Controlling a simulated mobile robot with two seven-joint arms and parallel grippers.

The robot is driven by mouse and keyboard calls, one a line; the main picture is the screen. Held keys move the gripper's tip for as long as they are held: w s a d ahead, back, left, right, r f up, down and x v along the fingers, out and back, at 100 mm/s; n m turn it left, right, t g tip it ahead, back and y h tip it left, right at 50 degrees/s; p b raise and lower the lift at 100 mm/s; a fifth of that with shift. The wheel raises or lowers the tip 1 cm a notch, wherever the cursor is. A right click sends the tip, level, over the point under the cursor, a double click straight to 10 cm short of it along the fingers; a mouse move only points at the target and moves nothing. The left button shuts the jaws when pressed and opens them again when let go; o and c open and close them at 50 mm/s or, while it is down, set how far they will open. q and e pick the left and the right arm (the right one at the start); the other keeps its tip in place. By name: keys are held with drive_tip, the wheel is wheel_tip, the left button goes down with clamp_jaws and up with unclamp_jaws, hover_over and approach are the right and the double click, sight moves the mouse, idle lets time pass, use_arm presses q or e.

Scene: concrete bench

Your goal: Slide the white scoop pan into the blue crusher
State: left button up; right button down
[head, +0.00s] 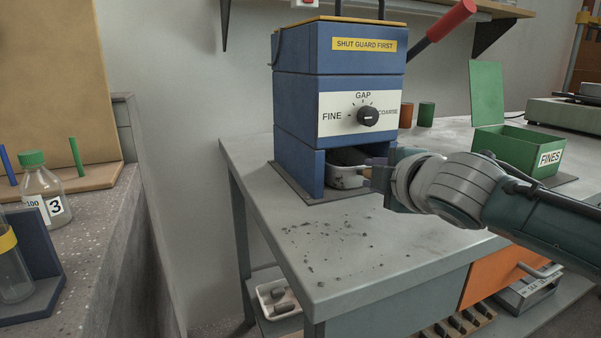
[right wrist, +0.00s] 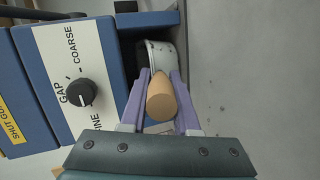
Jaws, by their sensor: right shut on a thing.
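The blue crusher (head: 340,100) stands on the bench, with a GAP dial on its front and an opening at its base. The white scoop pan (head: 346,178) sits in that opening, its front part showing and the rest hidden inside in shadow. My right gripper (head: 376,176) is at the opening's right side. In the right wrist view its purple fingers are shut around the pan's tan handle (right wrist: 162,100), and the white pan (right wrist: 158,60) shows beyond, partly inside the crusher (right wrist: 98,75). My left gripper is not in view.
Dark crumbs (head: 320,252) lie on the bench in front of the crusher. An open green FINES box (head: 525,150) stands at right. A red-handled lever (head: 450,20) sticks out at the crusher's upper right. A bottle (head: 45,190) stands on the left counter.

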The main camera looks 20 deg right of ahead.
drive_tip(key=shift+r, duration=0.1)
drive_tip(key=c, duration=0.7)
unclamp_jaws()
drive_tip(key=shift+o, duration=0.6)
drive_tip(key=shift+s, duration=0.25)
drive_tip(key=p+v, duration=0.3)
drive_tip(key=v, duration=0.5)
drive_tip(key=shift+s+a+r+p, duration=0.1)
drive_tip(key=shift+s+r+p, duration=0.1)
drive_tip(key=shift+s+p, duration=0.35)
drive_tip(key=shift+s, duration=0.1)
